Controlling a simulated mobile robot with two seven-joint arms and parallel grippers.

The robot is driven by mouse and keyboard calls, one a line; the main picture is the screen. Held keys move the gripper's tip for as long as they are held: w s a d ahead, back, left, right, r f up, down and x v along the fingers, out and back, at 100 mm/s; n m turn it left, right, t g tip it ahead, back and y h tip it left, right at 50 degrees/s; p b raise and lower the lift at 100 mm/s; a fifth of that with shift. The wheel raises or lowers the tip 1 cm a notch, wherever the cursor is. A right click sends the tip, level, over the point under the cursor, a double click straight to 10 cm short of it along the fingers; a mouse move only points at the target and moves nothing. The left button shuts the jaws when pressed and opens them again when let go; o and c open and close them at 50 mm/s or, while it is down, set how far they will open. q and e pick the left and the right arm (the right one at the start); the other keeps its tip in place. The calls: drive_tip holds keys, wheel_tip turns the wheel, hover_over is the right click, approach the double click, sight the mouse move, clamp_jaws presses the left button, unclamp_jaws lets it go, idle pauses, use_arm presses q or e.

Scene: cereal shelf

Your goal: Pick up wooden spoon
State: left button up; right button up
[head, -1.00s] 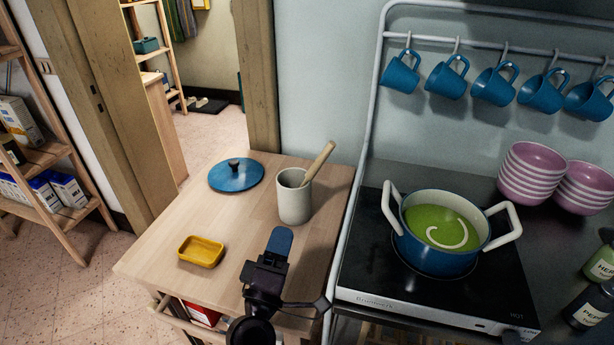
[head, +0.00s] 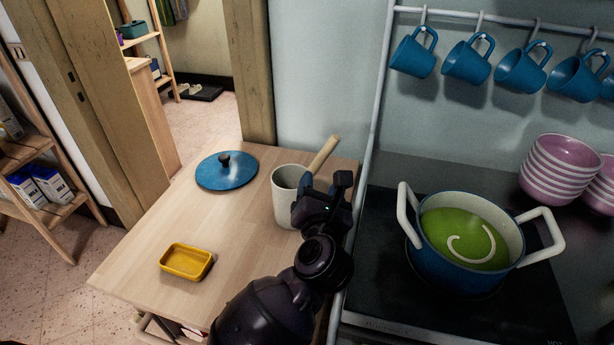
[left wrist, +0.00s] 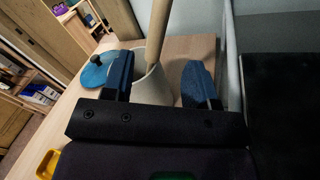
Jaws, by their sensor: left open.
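The wooden spoon (head: 325,154) stands tilted in a pale cup-like holder (head: 284,200), its handle leaning up to the right over the rim. The spoon's lower end is hidden inside the holder. In the left wrist view the spoon handle (left wrist: 157,32) and the holder (left wrist: 153,86) show between the fingers. My left gripper (head: 322,190) is in front of the holder at its right side, covering part of it. In the left wrist view my left gripper (left wrist: 160,82) is open, with blue finger pads either side of the holder and nothing gripped. My right gripper is not in view.
On the wooden table (head: 225,265) are a blue lid (head: 227,173) and a yellow dish (head: 186,262). To the right, a blue pot (head: 455,262) of green soup stands on a black hob (head: 390,293). Blue mugs (head: 466,62) hang from a rail; pink bowls (head: 556,170) stand at right.

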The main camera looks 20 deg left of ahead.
sight(316, 169)
use_arm(q)
drive_tip(key=shift+a+x, duration=0.15)
drive_tip(key=shift+x, duration=1.7)
drive_tip(key=shift+a+x, duration=0.15)
drive_tip(key=shift+x, duration=1.65)
drive_tip(key=shift+f, duration=0.2)
drive_tip(key=shift+s, duration=0.1)
drive_tip(key=shift+c, duration=0.2)
clamp_jaws()
